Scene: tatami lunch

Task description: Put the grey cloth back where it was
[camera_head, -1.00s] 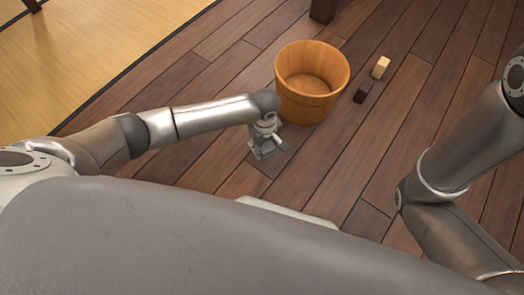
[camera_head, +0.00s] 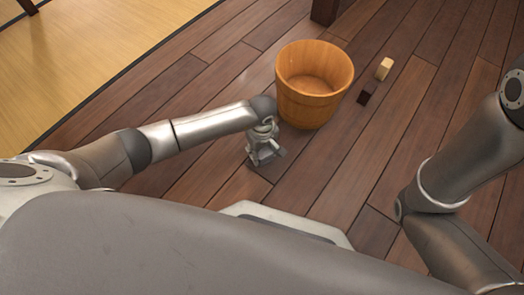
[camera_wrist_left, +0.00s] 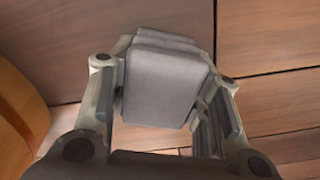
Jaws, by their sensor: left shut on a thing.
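The grey cloth (camera_wrist_left: 165,85) is a folded, block-like bundle between the fingers of my left gripper in the left wrist view. My left gripper (camera_head: 265,158) is shut on it and holds it over the dark wooden floor, in front and to the left of the wooden tub. In the head view the cloth is hard to tell apart from the grey fingers. I cannot tell its height above the floor. My right arm is at the right edge, and its gripper is out of view.
A round wooden tub (camera_head: 317,116) stands close beside my left gripper, and its wall (camera_wrist_left: 18,115) fills the left edge of the wrist view. A dark block (camera_head: 367,93) and a pale block (camera_head: 384,68) are right of it. Yellow tatami (camera_head: 90,55) lies upper left.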

